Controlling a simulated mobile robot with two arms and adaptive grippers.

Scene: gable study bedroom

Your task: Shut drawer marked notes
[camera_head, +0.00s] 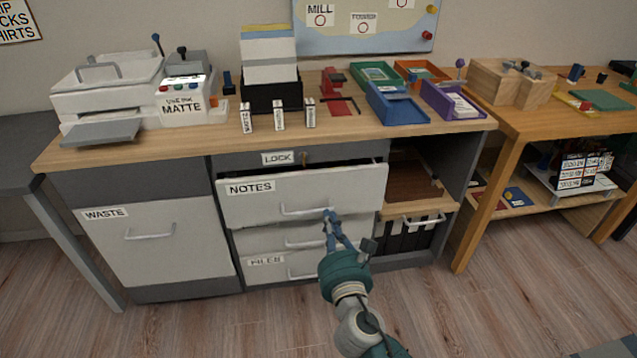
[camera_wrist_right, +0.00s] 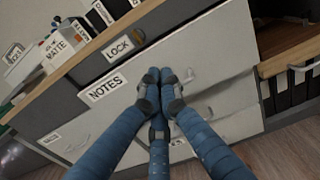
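The drawer marked notes (camera_head: 245,205) is the top drawer of the grey cabinet. It stands partly open, with a dark gap along its top edge. Its bar handle (camera_head: 300,211) is on the white front; the drawer front also shows in the right wrist view (camera_wrist_right: 215,50). My right gripper (camera_head: 328,214) is at the right end of that handle, in front of the drawer face. In the right wrist view its blue fingers (camera_wrist_right: 160,77) come together at the tips, with nothing visible held between them. Whether the tips touch the front is unclear. My left gripper is out of view.
A lock panel with a key (camera_head: 304,158) is above the drawer. Below are another drawer and one marked files (camera_head: 262,262). The waste front (camera_head: 165,245) is to the left, and an open shelf (camera_head: 410,185) to the right. Trays and a printer stand on top.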

